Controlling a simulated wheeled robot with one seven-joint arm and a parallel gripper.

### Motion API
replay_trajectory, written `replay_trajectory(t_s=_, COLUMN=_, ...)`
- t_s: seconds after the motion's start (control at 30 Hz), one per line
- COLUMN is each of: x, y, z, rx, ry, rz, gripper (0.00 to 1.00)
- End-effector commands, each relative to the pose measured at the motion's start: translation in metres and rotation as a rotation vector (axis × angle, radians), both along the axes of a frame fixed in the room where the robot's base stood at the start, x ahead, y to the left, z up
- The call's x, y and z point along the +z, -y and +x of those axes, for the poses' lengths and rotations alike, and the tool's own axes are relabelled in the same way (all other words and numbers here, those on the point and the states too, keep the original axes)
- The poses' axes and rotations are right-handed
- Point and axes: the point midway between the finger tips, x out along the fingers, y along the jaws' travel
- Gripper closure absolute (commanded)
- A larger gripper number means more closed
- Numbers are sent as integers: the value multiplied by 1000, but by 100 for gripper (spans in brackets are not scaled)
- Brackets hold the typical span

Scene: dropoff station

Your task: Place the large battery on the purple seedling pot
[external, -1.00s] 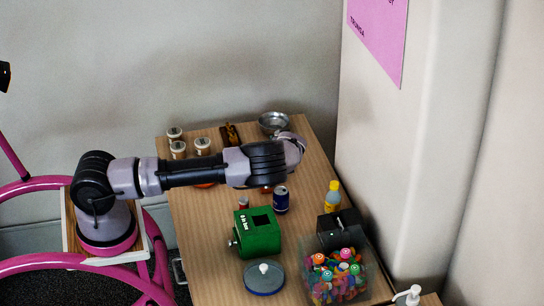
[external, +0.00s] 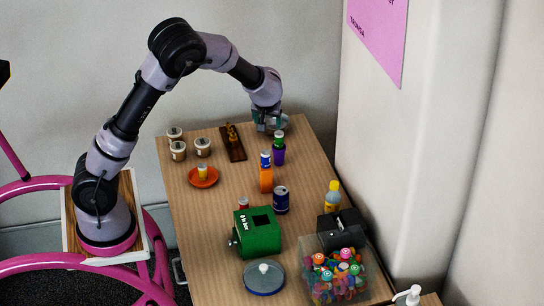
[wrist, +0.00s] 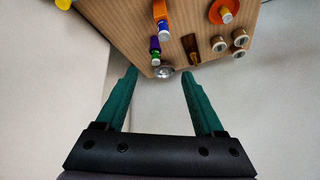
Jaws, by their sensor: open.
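A purple pot (external: 278,156) stands upright toward the far right of the table. A green cylinder with a pale end (external: 279,137), battery-like, rests upright on it; both also show in the wrist view, the pot (wrist: 155,44) and the cylinder (wrist: 156,58). A blue, pale-ended cylinder (external: 265,159) stands on an orange block (external: 266,180). A smaller yellow-orange cylinder (external: 202,173) stands on an orange saucer (external: 210,182). I cannot tell for sure which cylinder is the large battery. My gripper (external: 270,128) is open and empty, apart from the pot; its fingers (wrist: 160,75) spread wide.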

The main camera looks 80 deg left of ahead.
Motion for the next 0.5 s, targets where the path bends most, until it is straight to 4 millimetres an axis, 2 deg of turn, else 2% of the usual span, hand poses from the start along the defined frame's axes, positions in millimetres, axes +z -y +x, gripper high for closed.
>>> replay_trajectory(t_s=0.03, x=21, y=15, z=-9, rx=-53, ry=4, rz=-32, gripper=30)
replay_trajectory(t_s=0.27, x=99, y=81, z=-59, rx=-373, ry=-14, rz=-111, gripper=30)
replay_trajectory(t_s=0.5, x=170, y=145, z=-134, rx=-754, ry=-20, rz=-71, gripper=30)
